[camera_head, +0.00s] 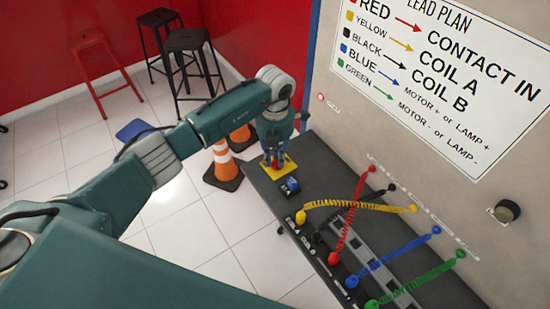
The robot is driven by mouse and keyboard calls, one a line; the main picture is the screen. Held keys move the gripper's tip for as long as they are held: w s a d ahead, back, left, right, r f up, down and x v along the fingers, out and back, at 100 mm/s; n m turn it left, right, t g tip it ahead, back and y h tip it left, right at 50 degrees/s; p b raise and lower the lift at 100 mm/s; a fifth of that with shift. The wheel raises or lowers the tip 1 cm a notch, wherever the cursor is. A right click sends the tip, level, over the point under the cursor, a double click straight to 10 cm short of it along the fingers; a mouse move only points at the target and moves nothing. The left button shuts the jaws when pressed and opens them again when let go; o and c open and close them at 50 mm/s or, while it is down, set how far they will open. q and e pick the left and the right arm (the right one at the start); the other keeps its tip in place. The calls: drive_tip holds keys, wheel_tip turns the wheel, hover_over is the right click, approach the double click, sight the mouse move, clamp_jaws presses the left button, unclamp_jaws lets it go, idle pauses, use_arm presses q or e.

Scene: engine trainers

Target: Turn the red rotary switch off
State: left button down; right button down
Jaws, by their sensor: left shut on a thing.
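The red rotary switch (277,165) sits on a yellow plate (290,169) at the far left end of the black bench top. My left gripper (275,163) points down over the plate, with its fingers shut around the switch. The fingers cover most of the switch, so I cannot tell its turned position. My right gripper is not in view.
A small dark blue part (290,187) lies near the plate. Coiled yellow, red, blue and green leads (353,216) run from the bench to the wall panel. A black knob (507,211) is on the panel. Orange cones (224,160) and stools (188,42) stand on the floor behind.

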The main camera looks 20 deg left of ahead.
use_arm(q)
drive_tip(key=n+b, duration=0.1)
drive_tip(key=n, duration=0.2)
drive_tip(key=shift+n, duration=0.3)
drive_tip(key=n+b, duration=0.1)
drive_tip(key=n, duration=0.2)
drive_tip(key=shift+s+d+n, duration=0.1)
drive_tip(key=shift+d+n, duration=0.05)
drive_tip(key=shift+n, duration=0.15)
drive_tip(key=n, duration=0.3)
drive_tip(key=shift+d+n+b, duration=0.1)
drive_tip(key=shift+n+b, duration=0.2)
drive_tip(key=shift+b, duration=0.05)
drive_tip(key=shift+d+r+n, duration=0.1)
drive_tip(key=shift+n, duration=1.3)
drive_tip(key=c, duration=1.6)
unclamp_jaws()
drive_tip(key=shift+o, duration=0.3)
drive_tip(key=shift+s, duration=0.1)
